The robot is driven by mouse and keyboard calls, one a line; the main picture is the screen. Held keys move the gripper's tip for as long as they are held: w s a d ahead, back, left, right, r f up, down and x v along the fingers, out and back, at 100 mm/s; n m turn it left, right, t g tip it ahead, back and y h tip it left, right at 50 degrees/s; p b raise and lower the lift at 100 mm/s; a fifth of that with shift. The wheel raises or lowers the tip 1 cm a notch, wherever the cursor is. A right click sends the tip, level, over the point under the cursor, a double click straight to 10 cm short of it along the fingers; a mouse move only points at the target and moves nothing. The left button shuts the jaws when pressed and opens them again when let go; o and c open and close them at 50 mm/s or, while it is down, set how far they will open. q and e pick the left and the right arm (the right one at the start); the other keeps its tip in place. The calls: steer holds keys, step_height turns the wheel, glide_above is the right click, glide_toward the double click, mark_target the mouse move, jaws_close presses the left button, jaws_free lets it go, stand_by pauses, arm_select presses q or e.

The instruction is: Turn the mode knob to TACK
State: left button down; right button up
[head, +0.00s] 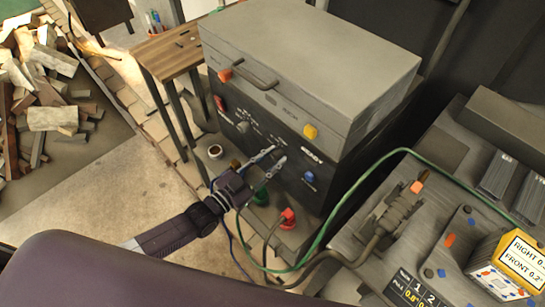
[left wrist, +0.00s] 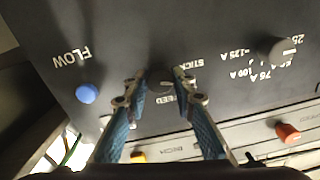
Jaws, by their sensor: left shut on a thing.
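The welding machine (head: 345,165) has a dark front panel with knobs and white lettering. My left gripper (head: 279,158) reaches that panel from the front left. In the left wrist view its two fingertips (left wrist: 160,82) close from both sides on a dark mode knob (left wrist: 160,75), which is largely hidden between them. The word STICK shows beside the knob, and letters like FEED are partly covered by a finger. I cannot read TACK or see the knob's pointer. Another grey knob (left wrist: 277,50) with ampere marks sits apart; it also shows in the head view (head: 243,127). My right gripper is not in view.
A blue knob (head: 309,177) marked FLOW sits beside the gripped knob. A wooden table (head: 178,50) stands behind left.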

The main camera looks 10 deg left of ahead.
arm_select(q)
steer(key=shift+m, duration=2.3)
steer(key=c, duration=1.6)
jaws_free()
steer(key=v, duration=1.2)
